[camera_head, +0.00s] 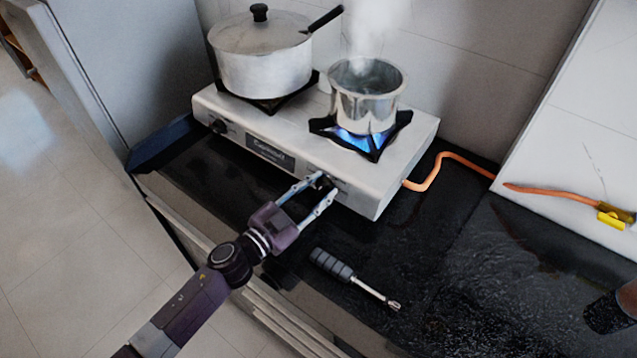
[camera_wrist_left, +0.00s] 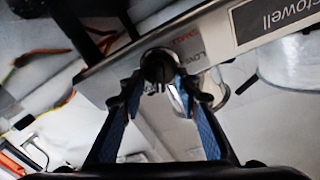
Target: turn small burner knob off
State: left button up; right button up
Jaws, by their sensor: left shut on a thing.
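The white two-burner gas stove (camera_head: 225,112) stands on the black counter. My left gripper (camera_head: 324,185) is at the stove's front face, at the right-hand knob, below the lit small burner. In the left wrist view its fingers are shut on the dark round small burner knob (camera_wrist_left: 158,66), with red lettering on the panel beside it. A blue flame (camera_head: 358,138) burns under the steaming small metal pot (camera_head: 366,105). The other knob (camera_head: 218,126) is at the left end of the front, with nothing touching it. My right gripper is not in view.
A lidded saucepan (camera_head: 262,70) sits on the left burner. An orange hose (camera_head: 450,156) leaves the stove's right side. A grey-handled tool (camera_head: 345,275) lies on the counter near my left gripper. A dark object (camera_head: 612,308) is at the right edge.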

pick_arm(q)
jog(key=m+p, duration=0.1)
jog(key=m, duration=0.2)
jog(key=shift+r+g, duration=0.1)
jog(key=shift+g, duration=0.3)
jog(key=m+p, duration=0.1)
jog(key=m, duration=0.3)
jog(key=shift+g+h, duration=0.3)
jog(key=shift+g, duration=0.1)
jog(key=m+g+p, duration=0.1)
jog(key=m+p, duration=0.1)
jog(key=m, duration=0.3)
jog(key=shift+f+m+p, duration=0.2)
jog(key=shift+m+p, duration=0.35)
jog(key=shift+m, duration=0.35)
jog(key=shift+o, duration=0.2)
jog(key=o, duration=1)
jog(key=shift+c, duration=0.2)
jog(key=shift+o, duration=1)
jog(key=shift+f, duration=0.15)
jog(key=shift+s, duration=0.1)
